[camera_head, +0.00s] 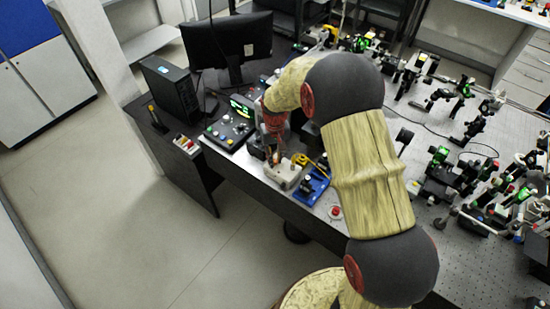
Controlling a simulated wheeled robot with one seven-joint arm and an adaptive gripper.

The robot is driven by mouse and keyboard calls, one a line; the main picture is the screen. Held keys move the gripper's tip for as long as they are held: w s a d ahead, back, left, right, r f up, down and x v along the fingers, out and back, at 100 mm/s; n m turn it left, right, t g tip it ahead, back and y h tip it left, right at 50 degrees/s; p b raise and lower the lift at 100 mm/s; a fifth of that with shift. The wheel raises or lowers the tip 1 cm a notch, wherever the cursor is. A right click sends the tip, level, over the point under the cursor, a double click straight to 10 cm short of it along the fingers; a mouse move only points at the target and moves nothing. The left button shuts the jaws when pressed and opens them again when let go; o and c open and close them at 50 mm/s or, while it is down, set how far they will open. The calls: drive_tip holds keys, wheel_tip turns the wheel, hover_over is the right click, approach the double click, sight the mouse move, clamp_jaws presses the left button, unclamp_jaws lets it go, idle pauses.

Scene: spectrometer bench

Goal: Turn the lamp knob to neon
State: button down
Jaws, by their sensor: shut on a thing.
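My gripper (272,150) points down at the bench's front edge, left of my arm's bend. Its fingers are small in this view and closed at the back of a pale grey box (284,174), which I take for the lamp unit. The lamp knob is hidden at the fingertips, and its pointer and the neon mark cannot be read. A control panel (229,125) with a green display and coloured buttons stands just left of my gripper.
A blue tray (312,187) and a red button (335,212) lie right of the grey box. A monitor (228,42) and a black computer tower (170,88) stand behind left. Optical mounts (470,190) crowd the bench at right. The floor (120,210) at front left is clear.

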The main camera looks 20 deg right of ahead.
sight(275, 161)
drive_tip(key=c, duration=1.7)
unclamp_jaws()
drive_tip(key=shift+c, duration=0.2)
drive_tip(key=shift+r, duration=0.1)
wheel_tip(275, 161, up, 12)
